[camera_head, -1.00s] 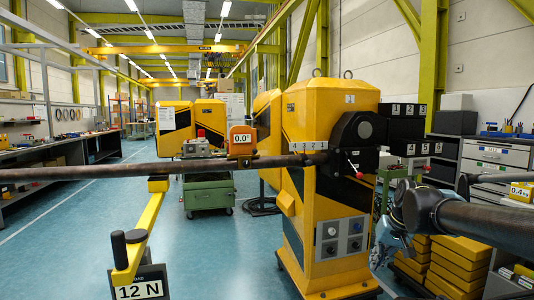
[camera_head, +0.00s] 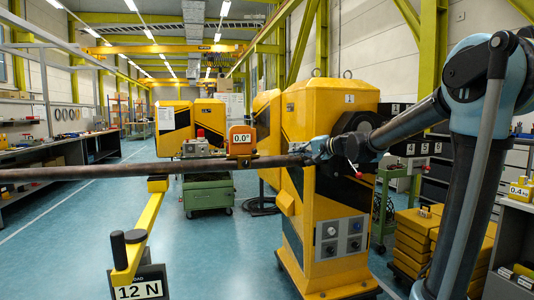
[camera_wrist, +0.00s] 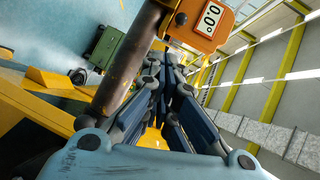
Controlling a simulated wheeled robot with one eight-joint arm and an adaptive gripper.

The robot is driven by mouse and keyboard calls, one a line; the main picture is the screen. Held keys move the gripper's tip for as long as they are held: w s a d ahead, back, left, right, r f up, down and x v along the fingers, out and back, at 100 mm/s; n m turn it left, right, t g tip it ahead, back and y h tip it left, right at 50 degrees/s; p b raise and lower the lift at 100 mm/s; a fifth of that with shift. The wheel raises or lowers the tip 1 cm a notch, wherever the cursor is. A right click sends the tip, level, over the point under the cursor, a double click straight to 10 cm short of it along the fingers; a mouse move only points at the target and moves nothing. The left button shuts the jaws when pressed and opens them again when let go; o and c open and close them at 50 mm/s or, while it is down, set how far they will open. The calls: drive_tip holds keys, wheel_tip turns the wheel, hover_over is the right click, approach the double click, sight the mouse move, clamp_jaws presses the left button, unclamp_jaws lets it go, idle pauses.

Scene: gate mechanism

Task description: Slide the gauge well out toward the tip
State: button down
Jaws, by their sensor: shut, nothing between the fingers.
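The gauge (camera_head: 240,140) is an orange box reading 0.0°, mounted on the long dark pole (camera_head: 120,171). It also shows at the top of the wrist view (camera_wrist: 203,18), with the pole (camera_wrist: 128,92) running beside my fingers. My gripper (camera_head: 298,147) is at the pole near the yellow gate housing (camera_head: 330,105), to the right of the gauge and apart from it in the head view. In the wrist view my fingers (camera_wrist: 168,62) are closed together, pointing toward the gauge. Whether they touch the pole or gauge, I cannot tell.
A yellow arm (camera_head: 150,222) below the pole carries a load display (camera_head: 140,288) reading 12 N. A green cart (camera_head: 208,192) stands behind the pole. Yellow blocks (camera_head: 412,238) are stacked at the right. The pole left of the gauge is clear.

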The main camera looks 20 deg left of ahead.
drive_tip(key=s+a+r+x, duration=0.1)
drive_tip(key=r+x, duration=0.1)
drive_tip(key=x, duration=1.3)
drive_tip(key=shift+m, duration=0.3)
drive_tip(key=shift+r+t, duration=0.1)
drive_tip(key=shift+t, duration=0.2)
